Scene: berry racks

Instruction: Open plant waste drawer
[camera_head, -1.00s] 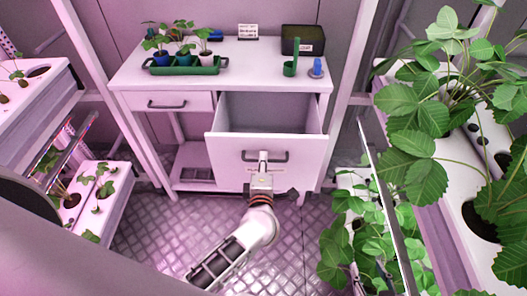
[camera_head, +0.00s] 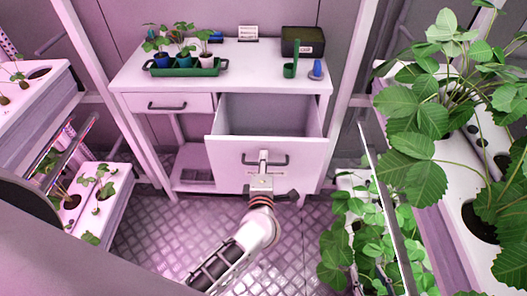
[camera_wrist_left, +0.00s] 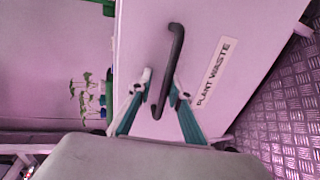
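The plant waste drawer (camera_head: 225,160) is the large white drawer on the right of the cabinet. It is pulled out, and its empty-looking inside shows from above. Its dark bar handle (camera_head: 280,158) is on the front. In the left wrist view, the handle (camera_wrist_left: 176,50) stands beside the label "PLANT WASTE" (camera_wrist_left: 213,72). My left gripper (camera_head: 263,158) is at the handle. In the left wrist view, its fingertips (camera_wrist_left: 162,80) are apart, one on each side of the handle, with small gaps visible. My right gripper is not in view.
A smaller, shut drawer (camera_head: 167,104) is at the left. The worktop (camera_head: 245,78) carries a green tray (camera_head: 185,70) of potted plants, a dark box (camera_head: 303,41) and small tools. Leafy racks stand close on the right, planters on the left. Metal floor (camera_head: 170,230) lies in front.

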